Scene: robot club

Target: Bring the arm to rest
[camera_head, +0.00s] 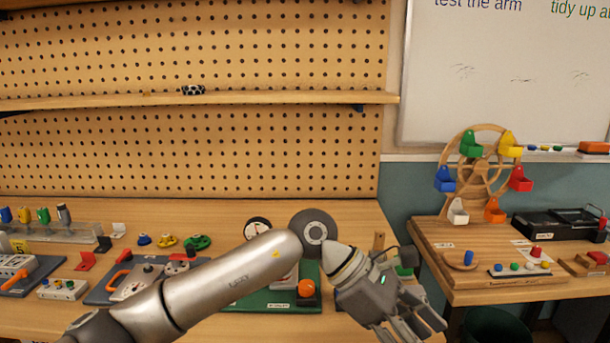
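My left arm comes in from the lower left and reaches across the front of the workbench (225,215). My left gripper (412,326) is at the arm's end, right of centre, pointing down and right. Its fingers look spread, with nothing seen between them. It hangs in front of the gap between the workbench and the right-hand table. My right gripper is not in view.
A wooden wheel with coloured buckets (476,172) stands on the right table (520,298), beside a black case (553,229). Boards with parts (130,283) and several coloured pieces (166,241) lie on the left. A pegboard shelf (250,99) runs behind.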

